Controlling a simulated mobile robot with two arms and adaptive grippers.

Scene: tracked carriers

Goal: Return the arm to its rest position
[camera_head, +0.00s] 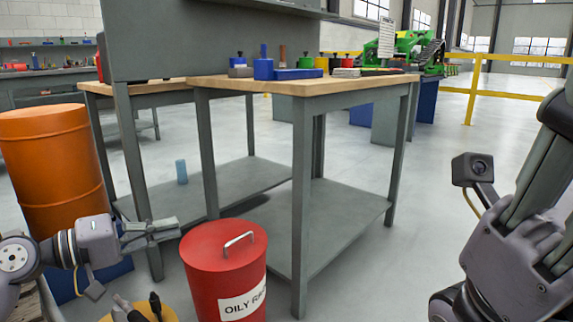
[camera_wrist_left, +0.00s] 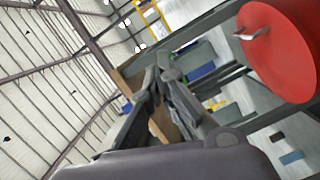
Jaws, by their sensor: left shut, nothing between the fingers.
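My left gripper (camera_head: 172,228) comes in from the left in the head view. Its fingers are together with nothing between them, level with the top of the red bin and just to its left. In the left wrist view the closed fingers (camera_wrist_left: 165,85) point away, with the red bin at the upper right. My right arm (camera_head: 530,220) stands at the right edge of the head view; its gripper does not show.
A red oily-rags bin (camera_head: 215,265) stands close to my left gripper. An orange drum (camera_head: 50,165) is behind my left arm. A workbench (camera_head: 330,88) with blue blocks and other parts on top stands ahead. Open floor lies to the right, before a yellow railing (camera_head: 475,90).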

